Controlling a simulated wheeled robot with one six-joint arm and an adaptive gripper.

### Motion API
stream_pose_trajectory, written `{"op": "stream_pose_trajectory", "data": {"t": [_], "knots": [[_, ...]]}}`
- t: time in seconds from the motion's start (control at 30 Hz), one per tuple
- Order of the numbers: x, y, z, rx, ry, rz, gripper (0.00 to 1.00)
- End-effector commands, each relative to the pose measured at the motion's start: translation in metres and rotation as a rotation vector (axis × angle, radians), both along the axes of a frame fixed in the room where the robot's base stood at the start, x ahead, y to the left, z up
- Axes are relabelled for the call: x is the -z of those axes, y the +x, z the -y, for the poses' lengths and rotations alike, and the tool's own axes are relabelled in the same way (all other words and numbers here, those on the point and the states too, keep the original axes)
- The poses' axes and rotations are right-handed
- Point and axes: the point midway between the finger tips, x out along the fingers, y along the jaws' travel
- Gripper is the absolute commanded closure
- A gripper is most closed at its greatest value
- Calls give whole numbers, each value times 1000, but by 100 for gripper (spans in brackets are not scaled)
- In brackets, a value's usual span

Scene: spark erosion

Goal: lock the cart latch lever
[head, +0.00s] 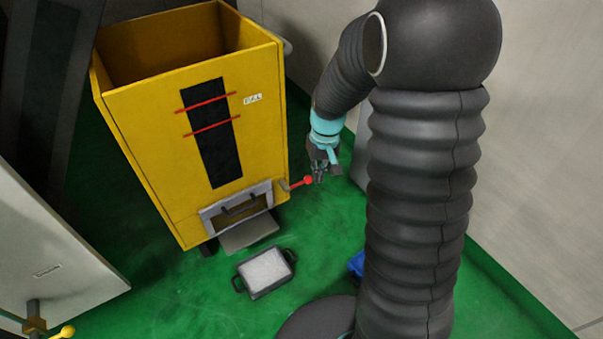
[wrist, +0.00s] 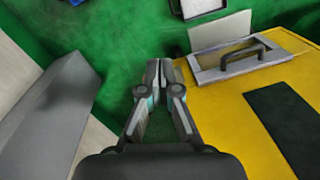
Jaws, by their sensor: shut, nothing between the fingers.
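The yellow cart (head: 165,150) stands on the green floor, and its front also shows at the right of the wrist view (wrist: 212,112). The red latch lever (head: 299,183) sticks out to the right from the cart's lower right side and ends in a red ball. My gripper (head: 319,178) is at the ball end of the lever, pointing down. I cannot tell whether they touch. In the wrist view my gripper (wrist: 158,68) is shut and empty, beside the cart's edge. The lever cannot be made out in the wrist view.
A grey flap door with a dark handle (head: 238,208) is low on the cart's front. A dark-rimmed tray (head: 265,272) lies on the floor before it. A grey box (wrist: 50,115) stands left in the wrist view. A blue object (head: 356,264) is partly hidden behind my arm.

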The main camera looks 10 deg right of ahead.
Motion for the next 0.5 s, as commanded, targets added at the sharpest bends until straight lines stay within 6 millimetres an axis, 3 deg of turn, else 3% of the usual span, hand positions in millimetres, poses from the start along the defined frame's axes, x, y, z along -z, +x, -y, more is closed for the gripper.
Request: {"op": "stream_pose_trajectory", "data": {"t": [0.1,0.3,0.4,0.5], "knots": [[25,25,2,-33,10,-1,100],[52,72,3,-111,19,55,100],[40,105,3,-180,12,148,100],[36,115,4,-231,4,187,100]]}}
